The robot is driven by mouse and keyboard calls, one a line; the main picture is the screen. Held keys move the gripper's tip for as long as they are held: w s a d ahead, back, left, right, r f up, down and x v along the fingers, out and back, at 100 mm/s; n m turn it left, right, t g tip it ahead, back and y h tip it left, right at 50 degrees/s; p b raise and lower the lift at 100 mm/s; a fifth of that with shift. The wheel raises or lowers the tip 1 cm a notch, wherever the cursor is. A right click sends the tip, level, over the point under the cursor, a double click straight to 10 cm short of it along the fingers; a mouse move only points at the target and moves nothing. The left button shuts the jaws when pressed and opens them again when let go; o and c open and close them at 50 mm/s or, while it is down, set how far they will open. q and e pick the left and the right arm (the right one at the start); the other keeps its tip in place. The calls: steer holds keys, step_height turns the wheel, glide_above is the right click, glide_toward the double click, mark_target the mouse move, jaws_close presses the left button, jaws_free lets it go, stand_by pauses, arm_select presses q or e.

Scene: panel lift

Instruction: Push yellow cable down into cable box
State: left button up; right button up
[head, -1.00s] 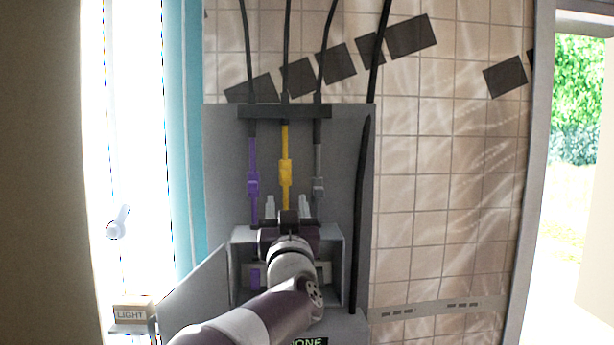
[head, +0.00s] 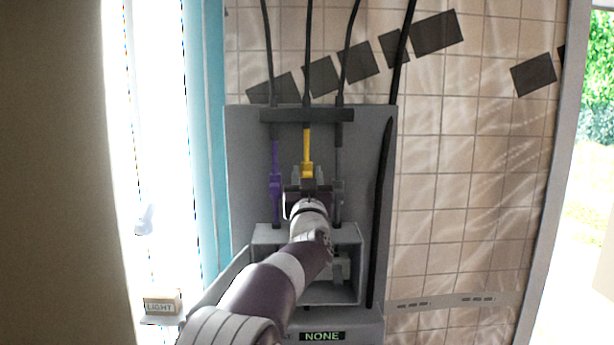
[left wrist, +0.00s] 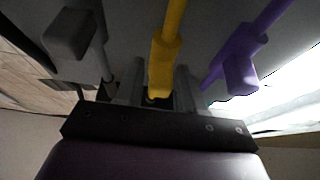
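The yellow cable (head: 307,140) hangs from the dark bar on the grey panel, between a purple and a grey cable. Its thick lower part (left wrist: 165,62) shows in the left wrist view. My left gripper (head: 308,178) is in front of the cable's lower part and hides its end. In the left wrist view, my left gripper (left wrist: 160,88) has its two fingers apart, one on each side of the yellow cable, and looks open. The cable box (head: 361,262) is below the gripper, partly hidden by my left arm. My right gripper is not in view.
The purple cable (head: 275,185) hangs close on the left and the grey cable (head: 338,160) close on the right. The dark bar (head: 345,115) runs above. A display reading NONE (head: 322,336) is under the box. A LIGHT box (head: 162,303) stands at left.

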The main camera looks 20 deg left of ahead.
arm_select(q)
jaws_close()
step_height(320, 180, down, 5)
steer(key=b, duration=0.4)
steer(key=shift+b, duration=0.35)
steer(key=shift+w+r, duration=0.1)
steer(key=shift+o, duration=1.9)
jaws_free()
steer(key=shift+r, duration=0.1)
steer(key=b+v, duration=0.2)
steer(key=v, duration=0.1)
steer(key=b+v, duration=0.2)
steer(key=shift+d+f, duration=0.1)
steer(key=shift+f, duration=0.4)
steer(key=b+v, duration=0.3)
steer(key=v, duration=0.4)
steer(key=shift+s+r, duration=0.3)
steer(key=shift+s, duration=0.05)
